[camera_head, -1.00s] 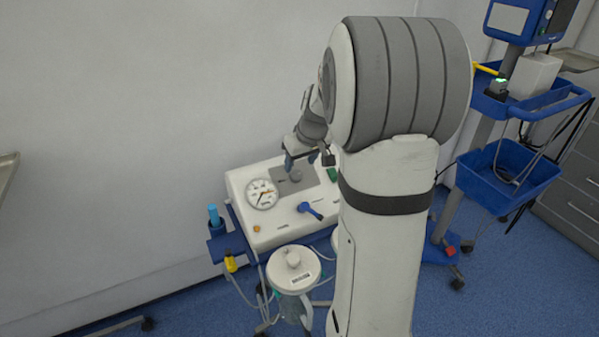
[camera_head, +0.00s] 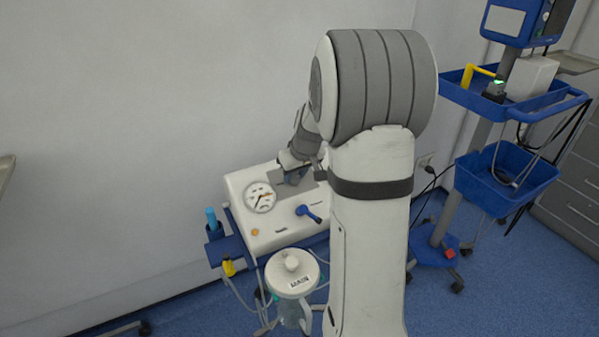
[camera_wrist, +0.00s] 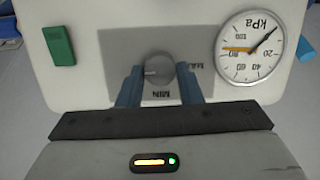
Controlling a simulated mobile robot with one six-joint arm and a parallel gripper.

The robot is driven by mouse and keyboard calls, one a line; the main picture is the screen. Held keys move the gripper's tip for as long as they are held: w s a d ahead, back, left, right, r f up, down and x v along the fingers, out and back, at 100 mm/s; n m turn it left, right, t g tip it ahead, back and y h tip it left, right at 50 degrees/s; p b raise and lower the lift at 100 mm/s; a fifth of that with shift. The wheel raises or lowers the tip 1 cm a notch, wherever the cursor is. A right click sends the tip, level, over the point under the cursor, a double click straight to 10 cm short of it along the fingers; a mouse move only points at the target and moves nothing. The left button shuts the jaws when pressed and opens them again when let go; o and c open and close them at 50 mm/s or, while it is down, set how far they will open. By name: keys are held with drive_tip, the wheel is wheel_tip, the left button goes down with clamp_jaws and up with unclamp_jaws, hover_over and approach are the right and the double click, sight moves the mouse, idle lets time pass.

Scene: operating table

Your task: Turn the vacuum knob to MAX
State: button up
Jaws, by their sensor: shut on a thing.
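The grey vacuum knob (camera_wrist: 159,73) sits on a grey plate (camera_wrist: 115,45) on the white suction unit. In the wrist view my gripper (camera_wrist: 159,86) has one blue finger on each side of the knob and is shut on it. The knob's pale pointer mark points left in that view. MIN is printed near the knob, and another label at its right is partly hidden by a finger. The round kPa gauge (camera_wrist: 249,48) has a black needle. In the head view my gripper (camera_head: 292,178) is over the plate and hides the knob.
A blue lever (camera_head: 308,212) is on the unit's front, and a green switch (camera_wrist: 58,45) shows in the wrist view. A white-lidded canister (camera_head: 292,272) stands in front. A blue trolley (camera_head: 508,172) is at the right. The wall is close behind.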

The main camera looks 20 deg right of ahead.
drive_tip(key=c, duration=0.3)
drive_tip(key=shift+d, duration=0.45)
drive_tip(key=shift+a, duration=0.3)
drive_tip(key=shift+c, duration=0.4)
drive_tip(key=shift+r, duration=0.1)
drive_tip(key=shift+w+a+r, duration=0.1)
drive_tip(key=shift+w+r, duration=0.05)
drive_tip(key=o, duration=1)
drive_tip(key=shift+c, duration=0.2)
drive_tip(key=shift+f, duration=0.2)
drive_tip(key=shift+r, duration=0.1)
